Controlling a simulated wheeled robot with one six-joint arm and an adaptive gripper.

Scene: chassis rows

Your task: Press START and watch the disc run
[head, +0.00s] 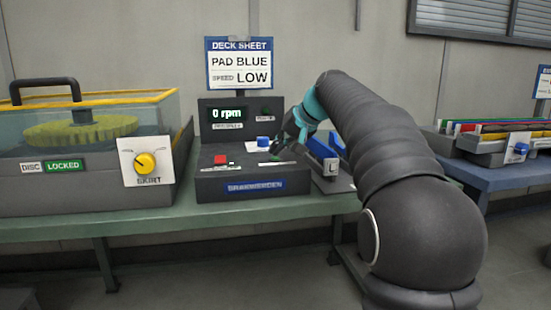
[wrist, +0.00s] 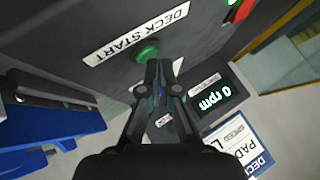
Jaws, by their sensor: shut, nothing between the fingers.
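The green START button (wrist: 147,50) shows in the wrist view beside a white label (wrist: 130,35) reading DECK START. My gripper (wrist: 158,64) is shut and empty, its fingertips right by the button's edge; I cannot tell whether they touch it. In the head view my gripper (head: 275,150) is over the right part of the grey control box (head: 238,186), and I cannot make out the green button there. The display (head: 227,114) reads 0 rpm. The yellow disc (head: 80,130) sits under a clear cover, with a sign (head: 54,165) reading DISC LOCKED.
A red button (head: 221,160) and a blue knob (head: 263,141) are on the control box. A sheet (head: 239,64) reads PAD BLUE, SPEED LOW. A yellow knob (head: 146,163) is on the disc housing. Blue parts (wrist: 50,125) stand close beside the box.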

